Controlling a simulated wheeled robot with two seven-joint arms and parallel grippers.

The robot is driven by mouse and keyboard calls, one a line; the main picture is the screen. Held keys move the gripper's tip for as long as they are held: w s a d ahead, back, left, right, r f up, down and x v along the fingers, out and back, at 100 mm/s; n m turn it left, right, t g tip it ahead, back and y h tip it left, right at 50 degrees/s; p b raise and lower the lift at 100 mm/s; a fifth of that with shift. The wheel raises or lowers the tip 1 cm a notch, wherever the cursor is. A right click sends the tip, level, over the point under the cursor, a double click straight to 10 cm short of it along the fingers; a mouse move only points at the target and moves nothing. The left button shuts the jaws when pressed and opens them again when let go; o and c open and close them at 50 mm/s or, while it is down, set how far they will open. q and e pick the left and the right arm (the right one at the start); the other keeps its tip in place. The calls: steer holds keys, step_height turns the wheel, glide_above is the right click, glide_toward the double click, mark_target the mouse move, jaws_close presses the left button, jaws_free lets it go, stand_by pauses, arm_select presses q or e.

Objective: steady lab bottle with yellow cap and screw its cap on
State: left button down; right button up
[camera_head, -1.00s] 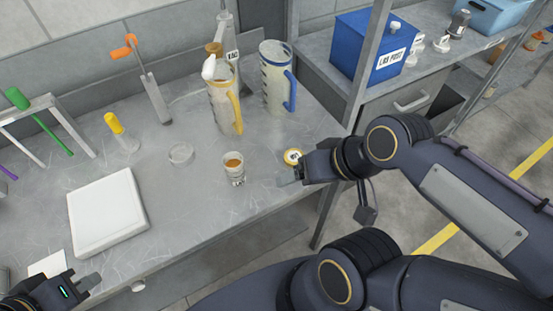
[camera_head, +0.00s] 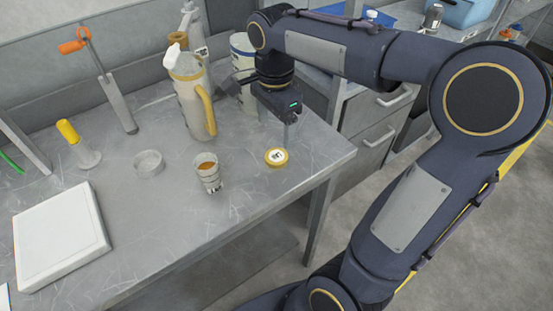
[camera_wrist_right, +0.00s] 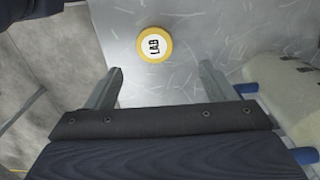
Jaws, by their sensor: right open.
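The lab bottle (camera_head: 208,173) is a small clear open jar with amber contents, standing upright on the grey bench. Its yellow cap (camera_head: 276,157), with a white top, lies flat on the bench to the bottle's right, near the edge. In the right wrist view the cap (camera_wrist_right: 155,44) reads "LAB" and lies beyond the fingertips, roughly centred between them. My right gripper (camera_head: 289,140) points down just behind the cap in the head view, open and empty, not touching it. My left gripper is out of view.
A pitcher with a yellow handle (camera_head: 189,100) stands behind the bottle. A second pitcher (camera_head: 243,65) is partly hidden by my right arm. A glass dish (camera_head: 149,163), a yellow-topped tool (camera_head: 78,143) and a white slab (camera_head: 58,240) are to the left. Bench around the bottle's front is clear.

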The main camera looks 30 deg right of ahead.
mark_target(278, 155)
steer(key=shift+f, duration=1.3)
steer(key=f, duration=0.2)
steer(key=s+f, duration=0.1)
steer(key=f, duration=0.1)
steer(key=shift+d+f+b, duration=0.15)
steer(key=shift+f+b, duration=0.05)
steer(key=shift+b, duration=0.2)
steer(key=shift+w+f, duration=0.1)
steer(key=shift+f, duration=0.3)
steer(key=c, duration=1.1)
